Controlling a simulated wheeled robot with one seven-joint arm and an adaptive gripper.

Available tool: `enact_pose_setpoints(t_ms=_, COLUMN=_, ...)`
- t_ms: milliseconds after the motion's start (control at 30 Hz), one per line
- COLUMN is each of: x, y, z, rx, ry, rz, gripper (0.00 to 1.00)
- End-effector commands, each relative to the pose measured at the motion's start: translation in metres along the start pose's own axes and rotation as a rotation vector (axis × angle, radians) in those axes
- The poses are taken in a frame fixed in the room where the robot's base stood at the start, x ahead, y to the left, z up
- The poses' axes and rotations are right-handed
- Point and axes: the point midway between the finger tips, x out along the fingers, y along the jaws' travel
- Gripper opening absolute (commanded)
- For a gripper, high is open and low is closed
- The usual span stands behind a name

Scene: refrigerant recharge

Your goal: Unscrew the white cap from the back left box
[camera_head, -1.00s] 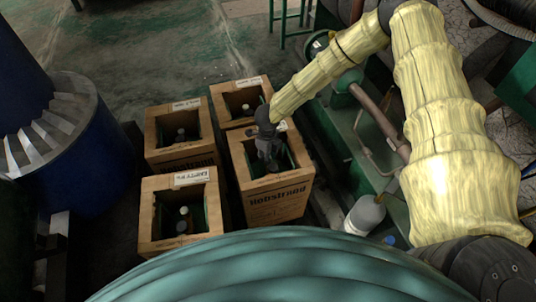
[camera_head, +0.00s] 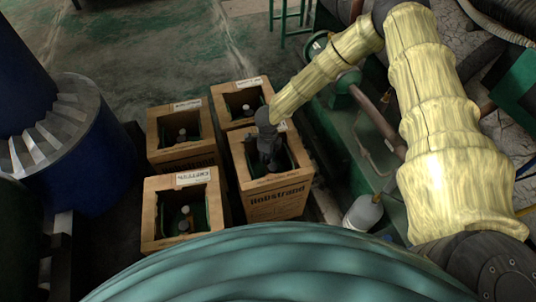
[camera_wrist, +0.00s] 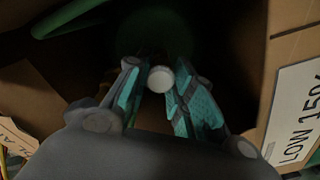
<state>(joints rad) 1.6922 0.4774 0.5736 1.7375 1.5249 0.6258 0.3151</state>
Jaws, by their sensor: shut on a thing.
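Four open-topped cardboard boxes stand in a two-by-two group in the head view. The back left box (camera_head: 158,153) has a dark cylinder with a pale top inside, and no gripper is at it. My gripper (camera_head: 268,160) reaches down into the front right box (camera_head: 277,200), marked "Hobstrand". In the wrist view, a round white cap (camera_wrist: 161,79) sits between the teal finger pads of my gripper (camera_wrist: 160,84), which is shut on it. The cylinder under the cap is mostly lost in dark green shadow.
The back right box (camera_head: 221,108) and front left box (camera_head: 148,222) stand close by; the front left one holds a cylinder. A "LOW 15%" label (camera_wrist: 296,115) is close to my gripper. Green machinery (camera_head: 345,100) and a grey bottle (camera_head: 362,215) are at the right.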

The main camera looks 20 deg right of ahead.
Motion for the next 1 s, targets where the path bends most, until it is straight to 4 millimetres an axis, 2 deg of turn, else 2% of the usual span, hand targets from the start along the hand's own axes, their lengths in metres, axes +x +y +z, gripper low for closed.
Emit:
enact_pose_setpoints(t_ms=200, x=-0.0005, y=-0.0007, z=-0.0005, rx=-0.063, ry=0.001, rz=-0.001, gripper=0.01)
enact_pose_setpoints(t_ms=567, x=-0.0007, y=-0.0007, z=-0.0004, rx=-0.076, ry=0.001, rz=-0.001, gripper=0.01)
enact_pose_setpoints(t_ms=900, x=-0.0023, y=-0.0005, z=-0.0002, rx=-0.250, ry=0.002, rz=-0.001, gripper=0.01)
enact_pose_setpoints(t_ms=1000, x=-0.0003, y=-0.0006, z=0.0000, rx=-0.244, ry=0.001, rz=-0.001, gripper=0.01)
